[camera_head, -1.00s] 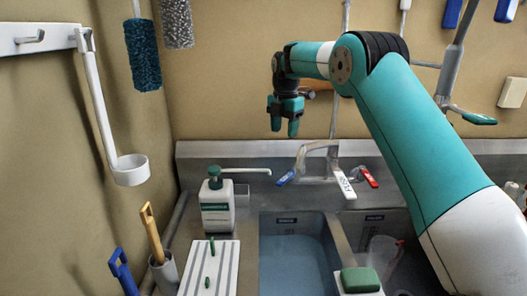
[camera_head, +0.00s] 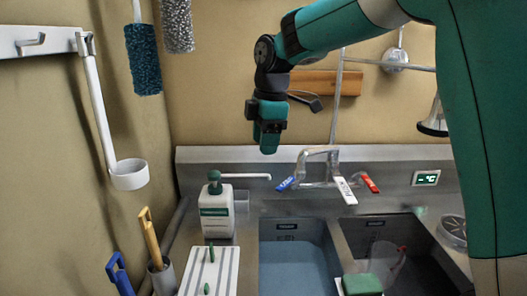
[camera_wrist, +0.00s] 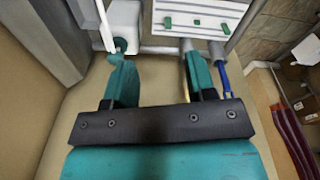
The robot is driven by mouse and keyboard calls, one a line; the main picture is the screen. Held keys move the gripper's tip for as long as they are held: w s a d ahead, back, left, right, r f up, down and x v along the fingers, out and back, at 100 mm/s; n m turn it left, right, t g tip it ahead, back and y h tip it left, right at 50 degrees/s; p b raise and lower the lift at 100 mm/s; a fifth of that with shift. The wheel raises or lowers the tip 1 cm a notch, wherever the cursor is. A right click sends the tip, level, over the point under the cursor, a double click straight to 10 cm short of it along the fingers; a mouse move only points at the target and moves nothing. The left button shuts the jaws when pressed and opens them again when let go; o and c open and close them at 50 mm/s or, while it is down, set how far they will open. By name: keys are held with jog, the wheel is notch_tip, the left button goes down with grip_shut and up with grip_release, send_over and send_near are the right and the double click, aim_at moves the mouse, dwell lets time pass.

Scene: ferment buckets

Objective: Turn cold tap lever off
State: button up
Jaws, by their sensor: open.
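The tap (camera_head: 318,168) stands at the back of the sink. Its blue-ended cold lever (camera_head: 286,184) points down and left, its red-ended lever (camera_head: 370,182) sits on the right, and a white-tipped part (camera_head: 345,190) juts forward between them. My gripper (camera_head: 268,140) hangs fingers down, above and slightly left of the blue lever in the head view, apart from it. In the wrist view my gripper (camera_wrist: 155,62) is open with nothing between its fingers. The tap does not show clearly in the wrist view.
A white soap bottle (camera_head: 216,210) with a green pump stands left of the tap, its long nozzle reaching toward it. A white ribbed board (camera_head: 208,270), left basin (camera_head: 290,265) and right basin (camera_head: 400,265) lie in front. A ladle (camera_head: 130,172) hangs left.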

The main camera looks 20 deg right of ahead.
jog(key=s+a+m, duration=0.1)
jog(key=s+a, duration=0.2)
jog(key=s, duration=0.2)
jog(key=shift+s+m, duration=0.2)
jog(key=shift+m, duration=0.2)
jog(key=shift+c, duration=0.2)
